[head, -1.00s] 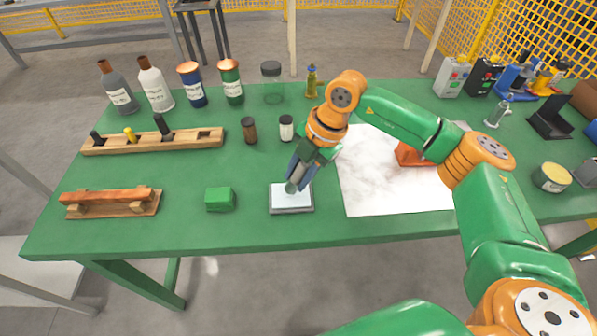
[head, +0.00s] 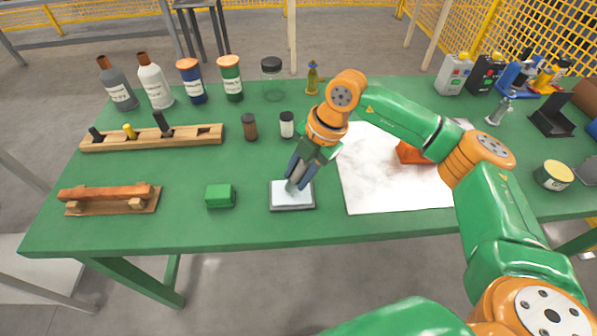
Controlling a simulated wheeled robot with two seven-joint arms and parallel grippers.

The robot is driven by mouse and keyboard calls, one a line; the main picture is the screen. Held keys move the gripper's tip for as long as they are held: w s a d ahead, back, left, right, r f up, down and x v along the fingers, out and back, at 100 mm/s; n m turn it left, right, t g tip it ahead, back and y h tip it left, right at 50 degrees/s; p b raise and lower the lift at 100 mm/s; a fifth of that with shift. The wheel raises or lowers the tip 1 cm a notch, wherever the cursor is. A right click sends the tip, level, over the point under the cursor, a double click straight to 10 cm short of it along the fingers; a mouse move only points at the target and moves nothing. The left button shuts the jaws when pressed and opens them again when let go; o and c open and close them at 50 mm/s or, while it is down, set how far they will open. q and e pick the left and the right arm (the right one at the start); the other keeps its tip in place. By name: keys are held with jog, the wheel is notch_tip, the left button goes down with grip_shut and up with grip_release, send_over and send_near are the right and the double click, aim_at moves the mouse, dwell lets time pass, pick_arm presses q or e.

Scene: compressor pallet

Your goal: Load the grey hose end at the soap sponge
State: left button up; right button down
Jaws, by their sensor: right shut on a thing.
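My right gripper (head: 301,172) points down over a flat pale pad in a dark grey tray (head: 292,207), which looks like the soap sponge. The gripper is shut on the grey hose end (head: 294,186), a short grey piece whose lower tip is at the pad's surface. I cannot tell whether it presses on the pad or sits just above it. The fingers hide most of the hose end. My left gripper is not in view.
A green block (head: 220,196) lies left of the tray. A white marbled sheet (head: 385,185) with an orange piece (head: 411,154) lies to the right. Two small jars (head: 287,125) stand behind. A wooden rack (head: 190,138) and bottles (head: 155,85) fill the back left.

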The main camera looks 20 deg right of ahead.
jog(key=shift+f, duration=0.35)
jog(key=shift+f, duration=0.1)
dwell(0.9)
jog(key=shift+s, duration=0.1)
notch_tip(320, 180, up, 7)
jog(key=p, duration=0.6)
jog(key=shift+r, duration=0.2)
jog(key=shift+f, duration=0.15)
